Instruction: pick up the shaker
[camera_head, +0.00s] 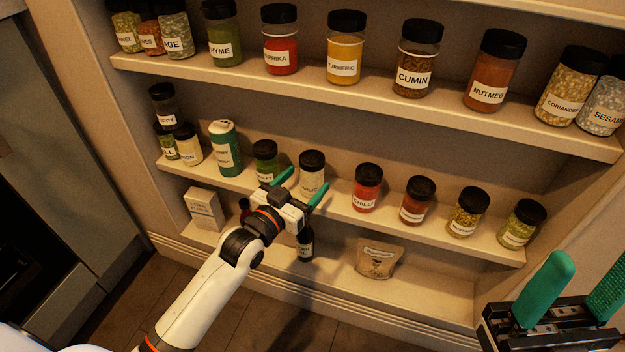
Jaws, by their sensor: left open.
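Several jars with black lids and white labels stand on the shelves; I cannot tell which one is the shaker. My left gripper (301,187) is open at the middle shelf, its two green fingers pointing at a pale jar (312,165) with a partly hidden label. The fingers overlap the jar's lower part in the picture; I cannot tell whether they reach around it. My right gripper (577,290) is open and empty at the lower right, away from the jars.
A green canister (225,147) and smaller jars fill the left of the middle shelf (340,206). The top shelf (380,97) holds a row of larger jars above. The bottom shelf has a white box (204,209), a dark bottle (305,245) and a paper pouch (379,259).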

